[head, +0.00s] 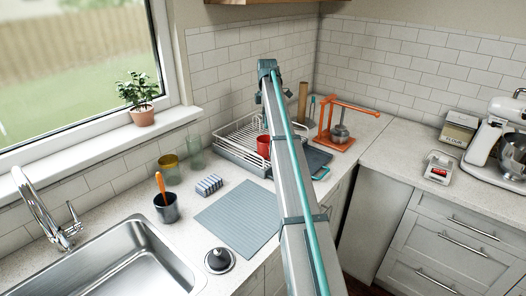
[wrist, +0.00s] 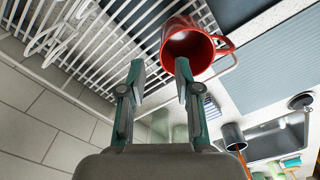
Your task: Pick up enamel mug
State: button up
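In the head view the mug (head: 262,147) shows at the right part of the rack (head: 236,161), partly hidden by my arm. My gripper (wrist: 160,73) is open with nothing between its fingers. The right fingertip overlaps the mug's lower edge in the picture; contact cannot be told.
A grey-blue mat (head: 238,217) lies in front of the rack. An orange press stand (head: 338,136) is to the right. Tiled walls rise closely behind the rack.

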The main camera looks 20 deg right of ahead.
aim_at(263, 137)
jog(key=shift+w+a+r, duration=0.1)
jog(key=shift+a, duration=0.5)
jog(key=shift+a+f, duration=0.1)
jog(key=shift+f, duration=0.15)
notch_tip(263, 137, down, 5)
jog(key=shift+r+p, duration=0.1)
jog(key=shift+p, duration=0.65)
jog(key=shift+f+p, duration=1.2)
jog(key=shift+f, duration=1.45)
grip_shut()
